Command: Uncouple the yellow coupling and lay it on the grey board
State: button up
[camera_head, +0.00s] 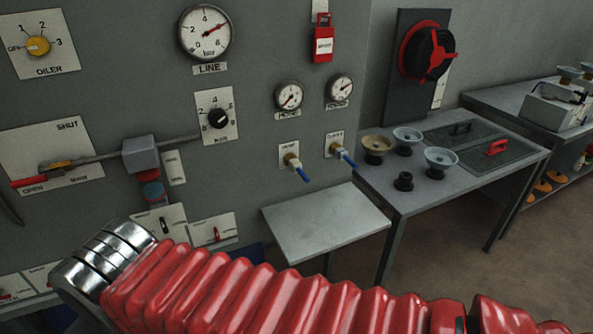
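No yellow coupling can be picked out for certain. A tan, cup-shaped piece (376,146) stands on the side table, and brass fittings (291,159) with blue levers stick out of the wall panel. A flat grey board (325,222) juts out below these fittings; its top is bare. My arm, in a red ribbed sleeve with a metal collar at its left end, crosses the bottom of the view. My gripper's fingers are not in view, and the arm hides what lies behind it at the bottom.
The side table (411,208) also holds pale cups (441,158), a small black piece (404,181) and dark plates with handles. A long red-ended lever (60,169) lies along the wall panel. A red-and-black wheel (428,53) sticks out at the back. Bare floor shows at right.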

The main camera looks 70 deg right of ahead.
aim_at(295, 164)
jog(key=u, duration=0.05)
jog(key=k, duration=1.2)
jog(key=z, duration=0.4)
jog(key=i, duration=1)
jog(key=z, duration=0.05)
